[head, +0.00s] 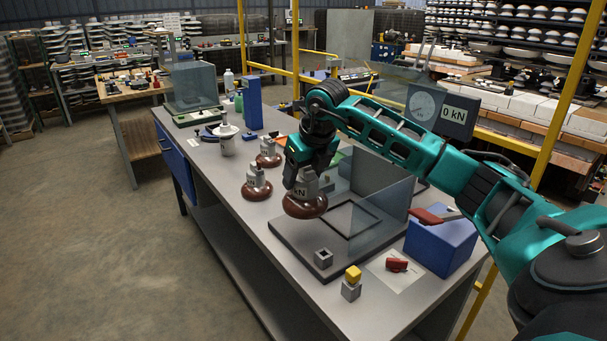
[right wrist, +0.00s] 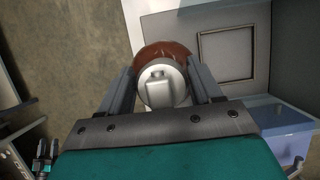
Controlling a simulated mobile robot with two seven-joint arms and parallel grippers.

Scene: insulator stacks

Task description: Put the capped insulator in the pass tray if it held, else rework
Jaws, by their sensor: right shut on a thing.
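My right gripper (head: 306,172) is shut on a brown insulator (head: 305,206) with a grey metal cap. It holds it by the cap at the near left edge of a grey platform (head: 292,241); contact beneath cannot be told. In the right wrist view the round metal cap (right wrist: 163,86) sits between the two fingers (right wrist: 163,92), with the brown disc (right wrist: 165,50) behind it. Two other brown insulators, one nearer (head: 256,184) and one farther (head: 268,154), stand upright on the bench to the left. No tray is clearly marked pass or rework. My left gripper is out of view.
Clear panels (head: 382,205) stand on the platform around a dark square outline (head: 350,217). A gauge display (head: 440,110) reads 0 kN. A blue box (head: 441,243), a red object (head: 397,265) and a yellow-topped block (head: 352,283) lie at right. A blue post (head: 252,104) stands farther back.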

